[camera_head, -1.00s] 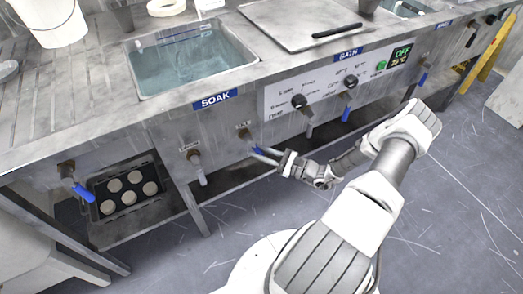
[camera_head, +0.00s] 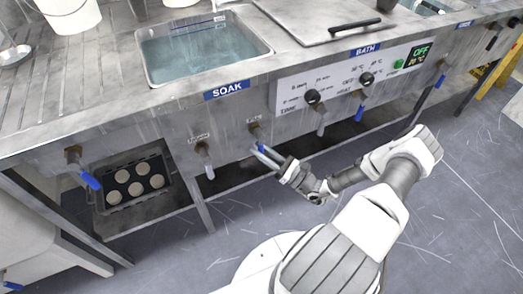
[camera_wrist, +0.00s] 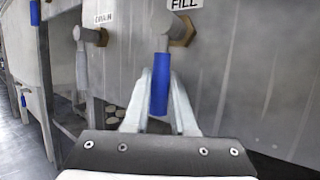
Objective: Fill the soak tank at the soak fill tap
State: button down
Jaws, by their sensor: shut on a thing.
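In the head view the tap (camera_head: 256,130) is on the bench front. My gripper (camera_wrist: 161,95) is shut on the blue lever, a finger on each side of it. The head view shows my gripper (camera_head: 268,158) at the tap too.
A drain tap (camera_head: 202,150) with a grey lever is left of the fill tap. Further left is another tap with a blue lever (camera_head: 90,180). Below, a black tray (camera_head: 110,215) holds several round discs. The BATH control panel (camera_head: 340,88) is to the right.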

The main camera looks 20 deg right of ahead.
jog(key=c, duration=1)
grip_release()
jog(key=p+v, duration=0.1)
jog(key=v, duration=1.6)
jog(key=shift+s+p, duration=0.15)
jog(key=shift+p, duration=0.2)
jog(key=shift+d, duration=0.1)
